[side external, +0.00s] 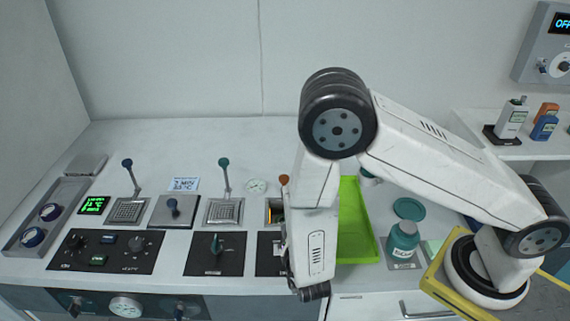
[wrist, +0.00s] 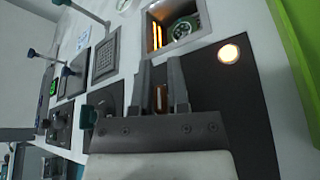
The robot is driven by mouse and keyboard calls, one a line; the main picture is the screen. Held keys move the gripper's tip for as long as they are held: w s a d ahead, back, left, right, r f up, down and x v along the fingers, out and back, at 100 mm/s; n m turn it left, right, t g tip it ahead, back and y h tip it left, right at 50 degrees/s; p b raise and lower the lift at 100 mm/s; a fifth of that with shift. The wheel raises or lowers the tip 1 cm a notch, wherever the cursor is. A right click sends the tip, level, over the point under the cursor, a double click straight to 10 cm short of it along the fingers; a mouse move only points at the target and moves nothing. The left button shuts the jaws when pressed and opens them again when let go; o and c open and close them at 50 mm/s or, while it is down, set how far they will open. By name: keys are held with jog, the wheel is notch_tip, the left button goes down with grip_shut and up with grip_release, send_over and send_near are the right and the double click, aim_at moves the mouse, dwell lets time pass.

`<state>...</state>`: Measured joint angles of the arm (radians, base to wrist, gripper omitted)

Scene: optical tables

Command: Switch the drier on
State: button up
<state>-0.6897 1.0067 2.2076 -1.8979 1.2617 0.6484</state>
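The drier is most likely the recessed square bay with an orange glow, partly hidden by my arm in the side view (side external: 272,210). It shows clearly in the wrist view (wrist: 158,15), with a round greenish-dark item inside. Below it is a black panel (wrist: 225,95) with a bright, lit round lamp (wrist: 228,53). My gripper (wrist: 161,66) points down at this panel, left of the lamp, its fingers a little apart. A small brownish-orange patch shows between the fingers; I cannot tell if it is a switch. The gripper is mostly hidden in the side view.
A green tray (side external: 357,220) lies right of my arm, and a teal bottle (side external: 402,241) stands beyond it. To the left are a teal-knobbed lever (side external: 224,163), a blue-knobbed lever (side external: 127,163) and a black panel with a green knob (side external: 216,246).

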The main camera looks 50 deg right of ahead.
jog(key=o, duration=0.3)
jog(key=shift+a, duration=0.1)
jog(key=shift+v, duration=3.85)
jog(key=shift+r, duration=0.1)
